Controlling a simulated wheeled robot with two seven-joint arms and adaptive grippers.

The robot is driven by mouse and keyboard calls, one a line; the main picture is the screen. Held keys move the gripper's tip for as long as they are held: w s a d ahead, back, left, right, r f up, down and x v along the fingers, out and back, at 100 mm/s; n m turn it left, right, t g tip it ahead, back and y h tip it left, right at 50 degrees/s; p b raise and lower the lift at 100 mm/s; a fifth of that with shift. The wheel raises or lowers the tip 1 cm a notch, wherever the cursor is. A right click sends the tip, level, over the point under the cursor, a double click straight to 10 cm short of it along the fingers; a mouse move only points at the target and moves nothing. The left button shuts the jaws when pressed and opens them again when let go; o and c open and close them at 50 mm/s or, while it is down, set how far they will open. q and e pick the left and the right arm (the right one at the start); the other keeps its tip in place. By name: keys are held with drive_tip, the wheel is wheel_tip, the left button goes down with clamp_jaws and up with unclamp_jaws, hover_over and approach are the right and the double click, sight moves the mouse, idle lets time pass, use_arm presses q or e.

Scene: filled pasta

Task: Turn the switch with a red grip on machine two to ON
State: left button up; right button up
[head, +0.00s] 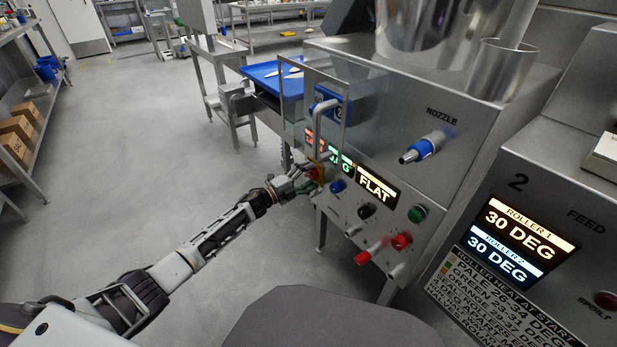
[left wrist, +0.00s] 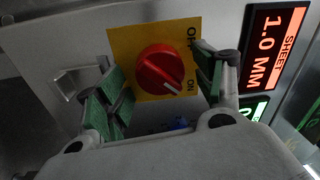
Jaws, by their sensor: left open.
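The switch (left wrist: 158,66) is a round red grip on a yellow plate (left wrist: 124,44), marked OFF and ON, in the left wrist view. Its white mark points to the lower right, close to the ON label. In the head view the red grip (head: 315,173) is partly hidden by my left gripper (head: 301,181), at the left end of the machine's front. In the left wrist view my left gripper (left wrist: 163,88) is open, with a green-padded finger on each side of the grip. I cannot tell whether the pads touch it. My right gripper is not in view.
A roller panel (head: 516,243) is at right. The floor at left is open.

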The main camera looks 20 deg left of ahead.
use_arm(q)
drive_tip(key=shift+s+a, duration=0.15)
drive_tip(key=shift+v, duration=0.85)
drive_tip(key=v, duration=0.9)
drive_tip(key=shift+s+a, duration=0.2)
drive_tip(key=shift+s, duration=0.2)
